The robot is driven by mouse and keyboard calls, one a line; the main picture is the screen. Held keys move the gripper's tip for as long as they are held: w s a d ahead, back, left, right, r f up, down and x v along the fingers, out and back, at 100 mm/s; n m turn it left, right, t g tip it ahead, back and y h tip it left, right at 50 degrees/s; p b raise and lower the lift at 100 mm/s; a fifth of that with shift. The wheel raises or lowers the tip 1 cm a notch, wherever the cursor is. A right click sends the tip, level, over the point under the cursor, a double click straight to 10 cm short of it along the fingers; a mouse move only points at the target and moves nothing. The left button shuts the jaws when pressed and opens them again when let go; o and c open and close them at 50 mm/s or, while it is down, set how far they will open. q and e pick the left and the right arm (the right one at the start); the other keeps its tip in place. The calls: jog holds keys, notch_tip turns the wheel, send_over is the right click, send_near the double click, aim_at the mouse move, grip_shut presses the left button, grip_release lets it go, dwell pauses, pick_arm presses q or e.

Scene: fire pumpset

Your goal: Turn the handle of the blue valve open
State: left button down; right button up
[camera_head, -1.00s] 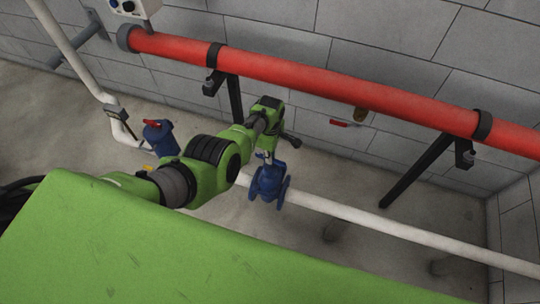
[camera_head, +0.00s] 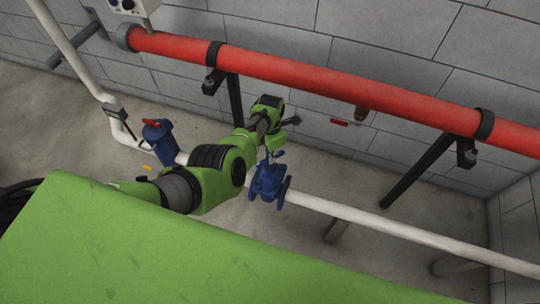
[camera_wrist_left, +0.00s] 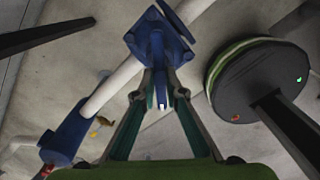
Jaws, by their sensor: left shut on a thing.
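The blue valve (camera_head: 268,182) sits on the white pipe, just below my left wrist in the head view. In the left wrist view the valve body (camera_wrist_left: 158,45) is at the top middle, and its blue handle (camera_wrist_left: 159,72) reaches down between my fingers. My left gripper (camera_wrist_left: 160,92) is shut on this handle, with a finger on each side. In the head view the fingers and handle are small and partly hidden by my arm. My right gripper is not in view.
A thick red pipe (camera_head: 320,82) on black brackets runs along the block wall above my left wrist. The white pipe (camera_head: 400,233) runs low across the floor. A blue fitting with a red top (camera_head: 158,138) stands left of my forearm.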

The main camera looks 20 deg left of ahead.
pick_arm(q)
jog(key=n, duration=0.3)
jog(key=n+b, duration=0.1)
jog(key=shift+s+f+n, duration=0.3)
jog(key=shift+s+f, duration=0.05)
jog(key=shift+n+b, duration=0.8)
jog(key=shift+n, duration=0.7)
jog(key=shift+r, duration=0.1)
jog(key=c, duration=2.1)
grip_release()
jog(key=shift+w+r, duration=0.1)
jog(key=shift+r, duration=0.05)
jog(key=shift+w, duration=0.1)
